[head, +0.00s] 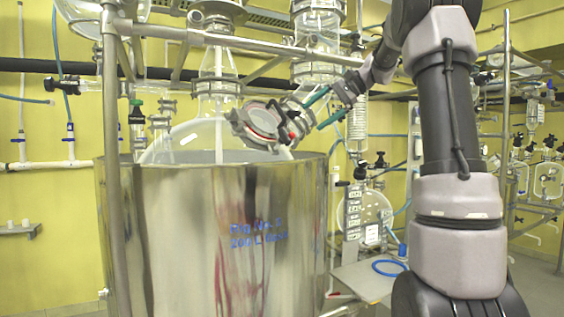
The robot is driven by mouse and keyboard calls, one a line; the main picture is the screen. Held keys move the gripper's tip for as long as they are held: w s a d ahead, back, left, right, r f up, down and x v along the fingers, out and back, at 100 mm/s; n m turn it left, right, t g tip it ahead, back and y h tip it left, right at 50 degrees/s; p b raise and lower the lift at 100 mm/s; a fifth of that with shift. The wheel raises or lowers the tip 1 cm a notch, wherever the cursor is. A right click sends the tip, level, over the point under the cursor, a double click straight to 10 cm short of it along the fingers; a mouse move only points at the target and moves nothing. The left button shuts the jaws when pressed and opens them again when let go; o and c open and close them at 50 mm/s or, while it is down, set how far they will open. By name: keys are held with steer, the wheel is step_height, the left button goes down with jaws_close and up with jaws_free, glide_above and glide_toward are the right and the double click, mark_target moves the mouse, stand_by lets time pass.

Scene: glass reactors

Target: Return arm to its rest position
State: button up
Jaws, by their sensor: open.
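My gripper (313,116) has two teal fingers, spread apart with nothing seen between them. It is at the upper middle of the head view, at the end of my grey and black arm, which rises on the right and bends over toward the left. The fingers point left and down toward the round flanged port (262,122) of the glass reactor (212,130). A clamp with a red and black handle (285,135) sits at the port, just left of the fingertips. I cannot tell whether the fingers touch the glass neck behind them.
A large shiny steel vessel (175,235) with blue lettering surrounds the reactor's lower part. Metal frame pipes (112,200) stand before it. A round glass flask (375,212) and a small table (365,278) with a blue ring (389,268) stand behind, left of my arm.

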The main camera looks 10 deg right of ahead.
steer(key=s+a+f+n+h, duration=0.1)
steer(key=s+f+h, duration=0.1)
steer(key=s+f, duration=0.3)
steer(key=s+a+f+n+t+h, duration=0.1)
steer(key=s+f, duration=0.5)
steer(key=s, duration=0.8)
steer(key=s+a+f+n+t+h, duration=0.1)
steer(key=s+a+f+n+h, duration=0.1)
steer(key=s+f, duration=0.4)
steer(key=s+n+h, duration=0.1)
steer(key=s+h, duration=0.1)
steer(key=s, duration=0.2)
steer(key=shift+a+h, duration=0.2)
steer(key=shift+h, duration=0.2)
steer(key=shift+s+f, duration=0.1)
